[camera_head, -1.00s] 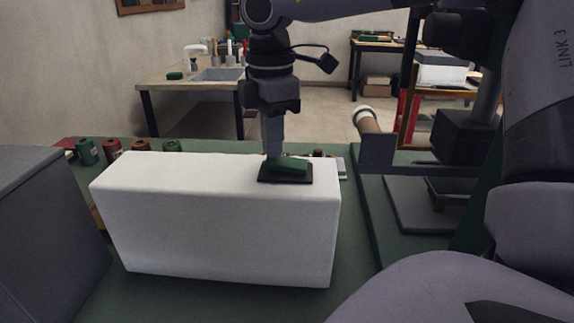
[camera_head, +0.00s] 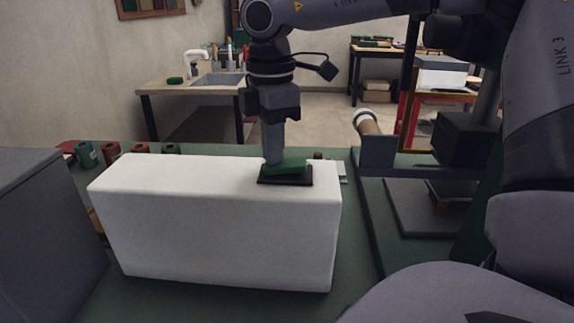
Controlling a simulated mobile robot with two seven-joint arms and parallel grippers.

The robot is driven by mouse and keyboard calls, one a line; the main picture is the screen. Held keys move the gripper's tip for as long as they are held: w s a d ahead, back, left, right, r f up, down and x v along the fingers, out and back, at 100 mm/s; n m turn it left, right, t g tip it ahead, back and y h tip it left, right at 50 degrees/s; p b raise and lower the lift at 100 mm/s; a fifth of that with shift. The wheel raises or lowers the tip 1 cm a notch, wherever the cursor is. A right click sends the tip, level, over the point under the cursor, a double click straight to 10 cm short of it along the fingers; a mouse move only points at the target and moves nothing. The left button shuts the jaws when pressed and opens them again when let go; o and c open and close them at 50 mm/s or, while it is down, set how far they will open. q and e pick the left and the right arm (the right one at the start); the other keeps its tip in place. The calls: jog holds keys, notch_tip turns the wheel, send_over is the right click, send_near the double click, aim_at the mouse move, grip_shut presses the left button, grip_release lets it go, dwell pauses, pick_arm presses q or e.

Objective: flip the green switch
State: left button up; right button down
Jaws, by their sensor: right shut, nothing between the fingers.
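The green switch (camera_head: 290,168) is a green rocker on a dark base plate (camera_head: 287,181). It sits on top of a large white block (camera_head: 215,225), near the block's right end. My right gripper (camera_head: 273,162) points straight down at the left part of the rocker. It is shut with nothing between the fingers, and its tips appear to touch the rocker. The fingertips partly hide the rocker's left end. My left gripper is not in the view.
The white block stands on a green table (camera_head: 345,255). A dark grey box (camera_head: 45,230) is at the left. Several small spools (camera_head: 87,154) stand behind the block. A machine with a roller (camera_head: 368,124) is at the right. A sink bench (camera_head: 190,84) stands farther back.

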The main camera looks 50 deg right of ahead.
notch_tip(320, 180, up, 7)
jog(key=p, duration=0.4)
jog(key=shift+f, duration=0.1)
dwell(0.7)
